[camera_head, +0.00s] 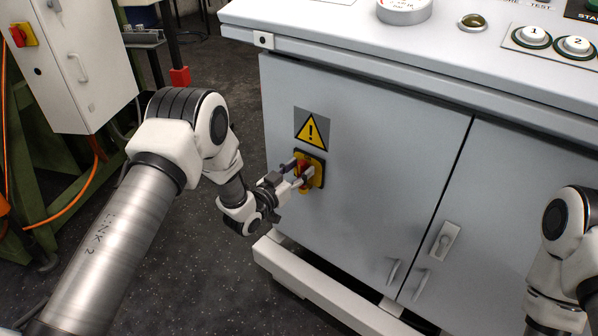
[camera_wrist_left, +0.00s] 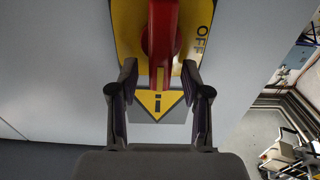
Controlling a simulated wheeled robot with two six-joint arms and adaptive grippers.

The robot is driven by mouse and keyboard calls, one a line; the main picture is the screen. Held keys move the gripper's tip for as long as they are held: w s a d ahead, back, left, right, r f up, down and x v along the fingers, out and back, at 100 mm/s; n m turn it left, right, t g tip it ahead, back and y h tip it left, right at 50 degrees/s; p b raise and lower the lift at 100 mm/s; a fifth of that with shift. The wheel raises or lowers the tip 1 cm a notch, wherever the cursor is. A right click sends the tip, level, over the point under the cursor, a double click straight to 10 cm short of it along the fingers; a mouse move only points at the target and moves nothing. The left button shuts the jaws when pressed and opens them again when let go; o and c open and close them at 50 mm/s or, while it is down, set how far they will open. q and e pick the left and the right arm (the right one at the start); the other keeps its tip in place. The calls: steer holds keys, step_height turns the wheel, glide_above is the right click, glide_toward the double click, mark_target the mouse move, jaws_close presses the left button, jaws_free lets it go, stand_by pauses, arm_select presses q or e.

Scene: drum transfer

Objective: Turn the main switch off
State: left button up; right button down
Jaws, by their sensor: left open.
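The main switch is a red handle (camera_head: 304,167) on a yellow plate (camera_head: 317,172), set in the grey cabinet front below a yellow warning triangle. In the left wrist view the red handle (camera_wrist_left: 162,35) lies lengthwise up the picture, with "OFF" printed on the yellow plate (camera_wrist_left: 128,28) to its right. My left gripper (camera_head: 293,172) is open at the switch. In the wrist view its fingertips (camera_wrist_left: 159,72) stand either side of the handle's near end, with gaps between. Whether a finger touches the plate cannot be told. My right gripper is out of view; only part of that arm shows.
The cabinet top (camera_head: 345,28) overhangs the front and carries a gauge (camera_head: 404,10) and buttons. A door latch (camera_head: 444,240) and handles are right of the switch. A white box (camera_head: 75,65) with another red-yellow switch (camera_head: 23,35) stands left. Floor between is clear.

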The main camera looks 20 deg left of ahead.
arm_select(q)
jaws_close()
steer(key=shift+n, duration=0.3)
steer(key=f+n, duration=0.1)
steer(key=n, duration=0.4)
steer(key=a+n, duration=0.1)
steer(key=n, duration=0.5)
steer(key=w+a+f+n, duration=0.1)
steer(key=n, duration=0.5)
steer(key=shift+a+f+p, duration=0.2)
steer(key=shift+f+p, duration=0.1)
steer(key=shift+n, duration=0.3)
